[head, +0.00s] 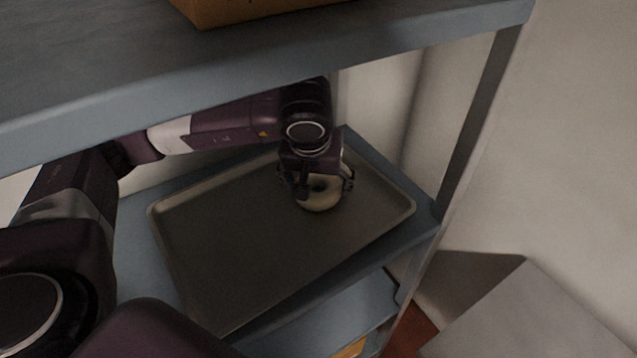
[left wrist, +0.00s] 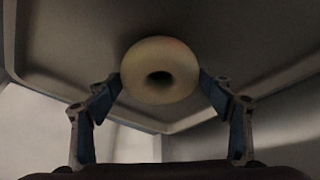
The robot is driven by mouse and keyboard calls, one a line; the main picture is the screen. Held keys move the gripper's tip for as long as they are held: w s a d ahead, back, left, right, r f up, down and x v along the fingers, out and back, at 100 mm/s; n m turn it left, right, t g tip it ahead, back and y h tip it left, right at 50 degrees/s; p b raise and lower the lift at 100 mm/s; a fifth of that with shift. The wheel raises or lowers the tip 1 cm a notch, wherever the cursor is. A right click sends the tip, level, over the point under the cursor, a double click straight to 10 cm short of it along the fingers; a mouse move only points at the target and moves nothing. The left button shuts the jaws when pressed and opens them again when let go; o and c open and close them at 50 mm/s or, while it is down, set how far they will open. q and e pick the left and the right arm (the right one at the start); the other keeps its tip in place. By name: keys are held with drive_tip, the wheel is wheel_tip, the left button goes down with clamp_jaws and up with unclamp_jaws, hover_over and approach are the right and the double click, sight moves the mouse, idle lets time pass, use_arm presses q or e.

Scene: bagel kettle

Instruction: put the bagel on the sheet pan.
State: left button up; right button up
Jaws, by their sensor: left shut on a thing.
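The bagel (head: 322,200) is a pale ring in the head view, at the right part of the sheet pan. It also shows in the left wrist view (left wrist: 160,55), between the two fingertips. The sheet pan (head: 230,260) is a grey rimmed tray lying on a shelf; its surface fills the upper part of the left wrist view (left wrist: 70,35). My left gripper (head: 318,185) is over the pan and shut on the bagel, with one finger on each side. Whether the bagel touches the pan I cannot tell. My right gripper is not in view.
The pan lies on a blue-grey shelf (head: 150,275) with a higher shelf (head: 300,75) above it. A brown box (head: 240,8) stands on the upper shelf. A shelf post (head: 478,115) rises at the right. The pan's left and front parts are empty.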

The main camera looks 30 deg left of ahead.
use_arm(q)
drive_tip(key=shift+w, duration=0.2)
drive_tip(key=o, duration=1.1)
drive_tip(key=shift+s+a, duration=0.1)
drive_tip(key=shift+a, duration=0.05)
drive_tip(key=shift+o, duration=0.6)
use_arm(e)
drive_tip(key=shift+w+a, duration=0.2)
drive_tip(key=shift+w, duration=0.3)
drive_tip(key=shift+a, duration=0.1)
use_arm(q)
drive_tip(key=shift+r, duration=0.15)
drive_tip(key=b+v, duration=0.2)
drive_tip(key=v, duration=0.2)
drive_tip(key=shift+s+r, duration=0.1)
drive_tip(key=shift+r, duration=0.2)
drive_tip(key=s+d+b, duration=0.1)
drive_tip(key=s, duration=0.2)
drive_tip(key=s+d+b, duration=0.1)
drive_tip(key=s, duration=0.2)
drive_tip(key=s+d+b, duration=0.1)
drive_tip(key=s+d, duration=0.1)
drive_tip(key=s, duration=0.2)
drive_tip(key=shift+s+d+b, duration=0.15)
drive_tip(key=shift+s+b, duration=0.2)
drive_tip(key=shift+s, duration=0.4)
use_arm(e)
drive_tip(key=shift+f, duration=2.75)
